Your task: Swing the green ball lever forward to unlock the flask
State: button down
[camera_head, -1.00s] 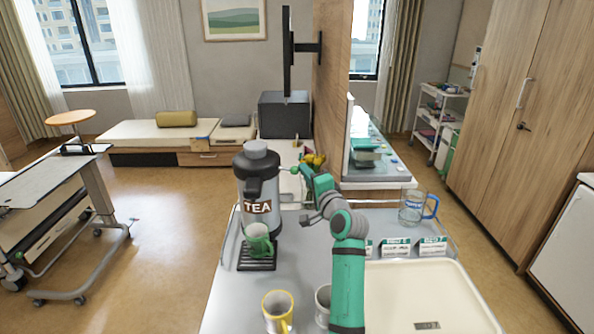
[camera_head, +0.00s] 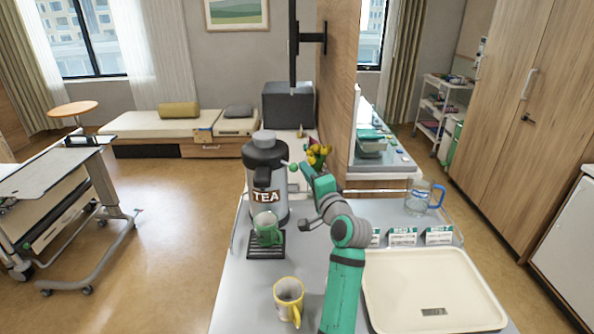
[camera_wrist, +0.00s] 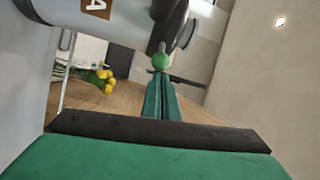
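The flask (camera_head: 266,153), grey with a dark top and a TEA label, stands upright on the grey counter. Its green ball lever (camera_head: 293,167) sticks out at the right of its top. In the wrist view, the green ball (camera_wrist: 161,62) is just beyond my fingertips, and part of the flask (camera_wrist: 112,20) fills the upper left. My gripper (camera_head: 307,169) is just right of the ball at about its height. In the wrist view its green fingers (camera_wrist: 161,80) lie together with nothing visible between them. I cannot tell whether the fingertips touch the ball.
A yellow-handled mug (camera_head: 288,292) is nearer. A cream tray (camera_head: 400,300), cards (camera_head: 403,237) and a blue-handled glass mug (camera_head: 418,199) are right. Flowers (camera_head: 318,155) stand behind my arm.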

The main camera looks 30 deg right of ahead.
jog(key=shift+w+a+f+n+y, duration=0.1)
jog(key=shift+w+a+n+y, duration=0.1)
jog(key=shift+a, duration=0.35)
jog(key=shift+w+a+f+n+y, duration=0.1)
jog(key=shift+w+a+y, duration=0.1)
jog(key=shift+a, duration=0.35)
jog(key=s+d, duration=0.2)
jog(key=d, duration=0.3)
jog(key=s+a, duration=0.5)
jog(key=s, duration=0.3)
jog(key=shift+r+h, duration=0.25)
jog(key=shift+h, duration=0.15)
jog(key=shift+s, duration=0.15)
